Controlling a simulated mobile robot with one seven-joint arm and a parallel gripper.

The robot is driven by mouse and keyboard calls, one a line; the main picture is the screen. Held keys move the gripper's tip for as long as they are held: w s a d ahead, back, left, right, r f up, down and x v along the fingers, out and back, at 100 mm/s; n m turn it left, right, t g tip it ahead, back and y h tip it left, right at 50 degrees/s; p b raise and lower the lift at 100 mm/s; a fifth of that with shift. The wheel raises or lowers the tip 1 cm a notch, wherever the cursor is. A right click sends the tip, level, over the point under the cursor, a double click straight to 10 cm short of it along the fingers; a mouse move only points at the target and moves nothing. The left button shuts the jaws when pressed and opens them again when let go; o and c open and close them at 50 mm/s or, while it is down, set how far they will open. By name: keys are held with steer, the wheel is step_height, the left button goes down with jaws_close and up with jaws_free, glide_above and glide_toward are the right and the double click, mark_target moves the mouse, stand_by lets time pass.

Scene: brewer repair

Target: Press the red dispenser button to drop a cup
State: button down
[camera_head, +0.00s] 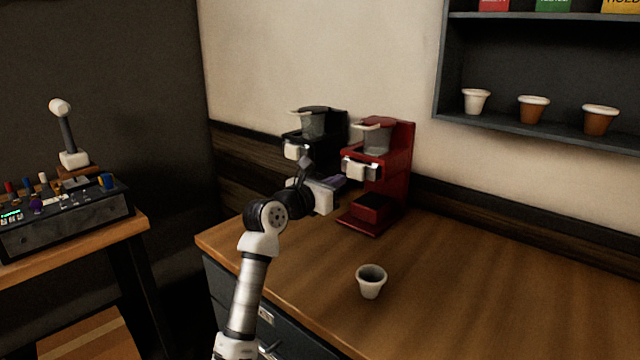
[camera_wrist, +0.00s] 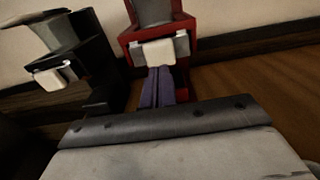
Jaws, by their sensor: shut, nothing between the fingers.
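I cannot make out a clearly marked red dispenser button in either view. A small red knob (camera_head: 9,187) stands on the dark control box at the far left; I cannot tell if it is that button. A white cup (camera_head: 371,282) with a dark inside stands upright on the wooden counter. My gripper (camera_head: 338,182) is shut and empty, in front of the brewers. In the wrist view its purple fingers (camera_wrist: 160,88) are together, overlapping the lower part of the red brewer (camera_wrist: 128,38); whether they touch it is unclear.
The red brewer also shows in the head view (camera_head: 398,160), beside a black brewer (camera_head: 328,127). The dark control box (camera_head: 75,228) sits on a separate table with a white-knobbed lever (camera_head: 67,130). A wall shelf (camera_head: 540,126) holds several cups. The counter's right side is clear.

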mark_target(354, 173)
steer(key=shift+p+x, duration=0.55)
steer(key=shift+x, duration=1.4)
